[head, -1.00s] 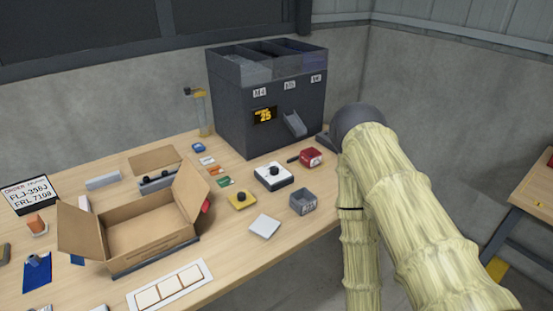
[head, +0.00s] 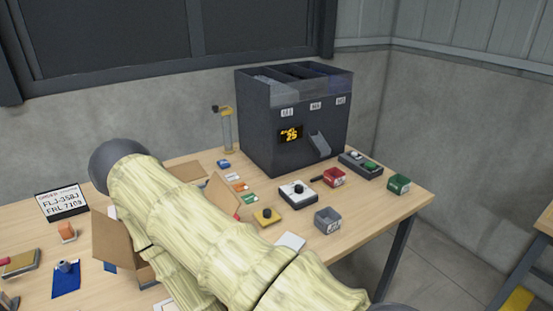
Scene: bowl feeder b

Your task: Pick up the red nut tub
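The red nut tub (head: 334,178) is a small red box with a pale label, standing on the table in front of the dark feeder's chute. A dark bar-like thing lies against its left side. My arm, in a pale ribbed cover, crosses the lower left and middle of the head view. My gripper does not show in the picture, so I cannot see its fingers. The tub is clear of my arm and fully visible from above.
The dark feeder (head: 290,122) stands behind the tub. A grey tub (head: 327,220), a white box with a black knob (head: 298,194), a green tub (head: 398,184) and a grey button box (head: 361,165) surround it. My arm covers much of the cardboard box (head: 112,238).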

